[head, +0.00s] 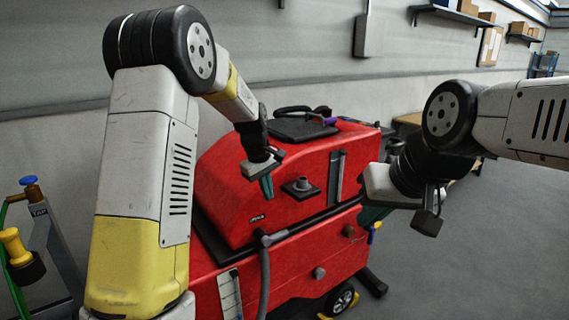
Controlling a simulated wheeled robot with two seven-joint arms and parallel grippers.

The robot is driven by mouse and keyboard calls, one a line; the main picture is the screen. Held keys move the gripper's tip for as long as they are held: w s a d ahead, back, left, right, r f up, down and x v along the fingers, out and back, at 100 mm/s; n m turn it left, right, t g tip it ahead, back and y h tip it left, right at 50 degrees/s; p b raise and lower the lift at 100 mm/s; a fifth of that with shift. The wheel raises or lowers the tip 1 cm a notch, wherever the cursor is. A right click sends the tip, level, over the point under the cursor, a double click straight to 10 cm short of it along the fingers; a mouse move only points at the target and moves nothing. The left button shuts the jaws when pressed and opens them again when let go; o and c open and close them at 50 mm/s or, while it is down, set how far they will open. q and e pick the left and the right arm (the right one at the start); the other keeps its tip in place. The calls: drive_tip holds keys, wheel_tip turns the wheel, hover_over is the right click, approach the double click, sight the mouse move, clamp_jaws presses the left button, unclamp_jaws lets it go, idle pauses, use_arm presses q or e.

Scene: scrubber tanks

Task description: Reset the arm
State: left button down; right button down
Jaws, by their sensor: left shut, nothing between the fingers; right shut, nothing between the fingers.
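My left arm rises at the left of the head view, bends at its dark joint and reaches down to the right. My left gripper (267,187) hangs in front of the red scrubber's upper body, with its teal fingers pointing down, shut and empty. I cannot tell whether it touches the red surface. My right arm comes in from the right edge. My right gripper (372,216) is at the right side of the scrubber, shut and empty, its teal fingers partly hidden by its own wrist. The red scrubber (225,165) stands in the middle.
The scrubber has a black lid (298,128) on top, a grey hose (264,275) and a wheel (341,299). Grey floor (480,260) is clear at the right.

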use_arm(q)
drive_tip(key=s+a+r+m+t+h, duration=0.1)
drive_tip(key=s+a+r+m, duration=0.15)
drive_tip(key=s+r, duration=0.45)
drive_tip(key=s+a+r+m+t, duration=0.1)
drive_tip(key=s+a+r+m, duration=0.15)
drive_tip(key=s+r, duration=0.45)
drive_tip(key=s+a+f+m+t, duration=0.1)
drive_tip(key=s+a+m+t, duration=0.1)
drive_tip(key=s, duration=1.5)
drive_tip(key=shift+a+m, duration=0.55)
drive_tip(key=shift+m, duration=0.15)
drive_tip(key=shift+a, duration=0.15)
